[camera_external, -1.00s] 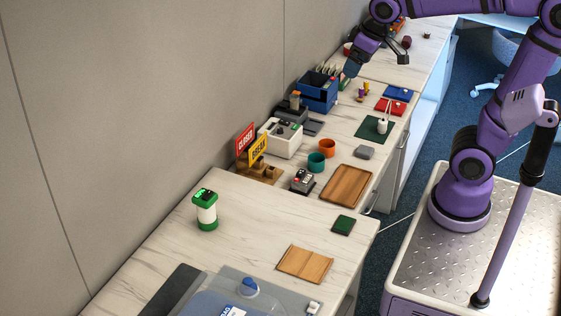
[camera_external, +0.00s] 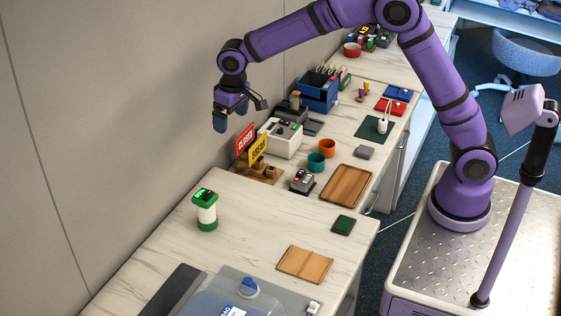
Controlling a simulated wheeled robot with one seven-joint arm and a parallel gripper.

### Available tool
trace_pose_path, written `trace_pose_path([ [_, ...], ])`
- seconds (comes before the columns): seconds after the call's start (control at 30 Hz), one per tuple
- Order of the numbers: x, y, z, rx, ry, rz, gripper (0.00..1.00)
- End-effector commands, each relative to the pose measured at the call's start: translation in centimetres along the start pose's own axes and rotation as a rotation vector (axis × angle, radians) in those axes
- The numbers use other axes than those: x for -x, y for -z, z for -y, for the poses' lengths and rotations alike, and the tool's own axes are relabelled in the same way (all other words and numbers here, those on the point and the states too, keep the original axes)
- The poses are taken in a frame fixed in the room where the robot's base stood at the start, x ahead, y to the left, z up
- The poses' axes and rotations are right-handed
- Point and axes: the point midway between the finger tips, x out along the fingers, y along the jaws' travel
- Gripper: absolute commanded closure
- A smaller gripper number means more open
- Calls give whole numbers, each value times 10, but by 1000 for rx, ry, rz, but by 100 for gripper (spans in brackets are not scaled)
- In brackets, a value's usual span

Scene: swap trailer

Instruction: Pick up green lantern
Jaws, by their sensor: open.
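The green lantern (camera_external: 205,211) stands upright on the near marble-topped counter, towards its wall side. It has a white body between a green base and a green top with a dark face. My gripper (camera_external: 231,118) is open and empty, with its fingers pointing down. It hangs in the air above and beyond the lantern, near the wall, and touches nothing. The lantern is in full view.
Red and yellow signs (camera_external: 258,150) stand on a wooden holder just below my gripper. A clear-lidded blue box (camera_external: 220,298) is at the front. A green pad (camera_external: 343,225) and a wooden board (camera_external: 305,264) lie right of the lantern, with bare counter between.

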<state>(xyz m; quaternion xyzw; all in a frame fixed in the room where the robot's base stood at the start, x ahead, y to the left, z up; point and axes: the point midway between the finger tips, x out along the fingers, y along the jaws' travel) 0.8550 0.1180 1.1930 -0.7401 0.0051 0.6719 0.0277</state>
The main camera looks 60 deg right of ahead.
Motion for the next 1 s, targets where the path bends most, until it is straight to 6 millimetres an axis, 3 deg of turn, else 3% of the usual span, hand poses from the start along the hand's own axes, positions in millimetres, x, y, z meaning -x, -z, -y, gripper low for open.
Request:
trace_pose_path([
  [0.03, -20, 8, 11, 1, -5, 16, 6],
  [0.2, -81, 29, 43, -5, -18, 55, 6],
  [0.4, -136, 40, 70, -10, -30, 86, 6],
  [0.77, -171, 41, 78, -14, -36, 97, 6],
  [1.0, -205, 37, 77, -14, -36, 97, 6],
])
